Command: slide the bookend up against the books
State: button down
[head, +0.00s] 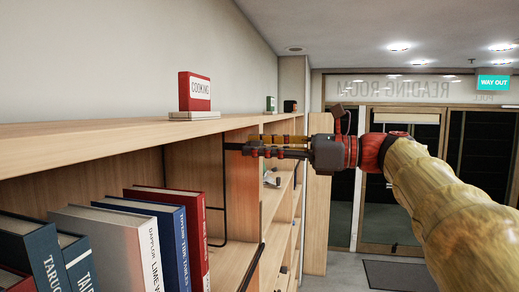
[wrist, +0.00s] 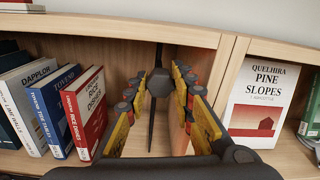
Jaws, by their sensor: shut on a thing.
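The bookend is a thin black wire frame (head: 225,205) standing upright in the shelf bay, right of the books. My gripper (head: 249,148) reaches in from the right and is shut on its near upright. In the wrist view my gripper (wrist: 158,82) has its fingers on either side of the dark bookend (wrist: 151,128), seen nearly edge-on. The row of books ends with a red book (head: 192,208), beside a blue one (head: 160,225). The red book also shows in the wrist view (wrist: 88,108). A gap of bare shelf lies between it and the bookend.
A wooden upright (wrist: 222,80) closes the bay on the right. Beyond it stands a white book, Pine Slopes (wrist: 258,105). The shelf top (head: 90,140) runs above the bay and carries a red Cooking box (head: 195,92).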

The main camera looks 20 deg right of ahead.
jog(key=s+a+b, duration=0.2)
jog(key=s+a, duration=1.2)
jog(key=s, duration=0.4)
jog(key=shift+s+a+b, duration=0.3)
jog(key=shift+s+b, duration=0.05)
jog(key=shift+s, duration=0.05)
jog(key=shift+f, duration=0.1)
jog(key=c, duration=1.9)
grip_release()
jog(key=shift+o, duration=1.1)
jog(key=shift+s+a, duration=0.1)
jog(key=shift+o, duration=0.9)
